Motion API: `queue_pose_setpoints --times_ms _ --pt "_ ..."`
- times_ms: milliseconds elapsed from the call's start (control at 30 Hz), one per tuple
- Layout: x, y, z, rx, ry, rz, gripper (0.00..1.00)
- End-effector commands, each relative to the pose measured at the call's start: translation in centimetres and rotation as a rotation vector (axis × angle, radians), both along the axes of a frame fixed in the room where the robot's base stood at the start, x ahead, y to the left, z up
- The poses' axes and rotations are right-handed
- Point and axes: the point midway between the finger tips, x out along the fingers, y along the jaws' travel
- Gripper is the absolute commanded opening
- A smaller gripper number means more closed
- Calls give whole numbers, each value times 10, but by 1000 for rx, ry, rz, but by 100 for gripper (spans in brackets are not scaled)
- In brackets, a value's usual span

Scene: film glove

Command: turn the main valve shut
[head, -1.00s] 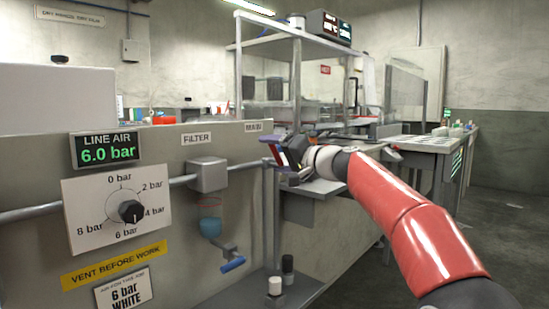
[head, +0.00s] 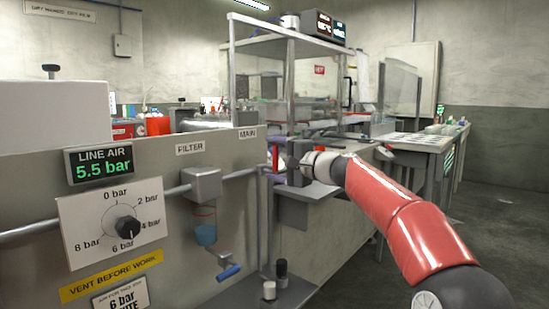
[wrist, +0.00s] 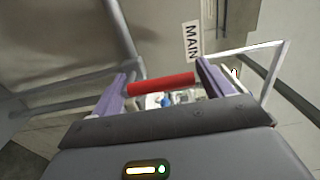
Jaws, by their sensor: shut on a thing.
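The main valve's red handle (wrist: 160,84) lies between the two purple fingers of my gripper (wrist: 163,76) in the wrist view, and the gripper is shut on it. The MAIN label (wrist: 193,41) is just beyond. In the head view the red handle (head: 275,156) shows as a short, near-upright strip at my gripper (head: 280,163), below and right of the MAIN label (head: 248,133). The valve body is mostly hidden by the gripper. The LINE AIR display (head: 99,163) reads 5.5 bar.
A grey panel carries the pressure dial (head: 112,224), a filter box (head: 203,184) and a small blue-handled valve (head: 228,272). A workbench (head: 410,139) stands behind my arm. Open floor (head: 503,215) is at right.

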Motion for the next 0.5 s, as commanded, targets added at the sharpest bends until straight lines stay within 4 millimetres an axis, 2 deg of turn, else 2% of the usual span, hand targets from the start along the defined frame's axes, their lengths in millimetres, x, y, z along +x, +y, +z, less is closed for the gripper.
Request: queue_pose_setpoints --times_ms 400,433,500 --pt "1 -1 3 9 4 -5 38" --pt "1 -1 3 9 4 -5 82" --pt "1 -1 2 9 3 -4 91"
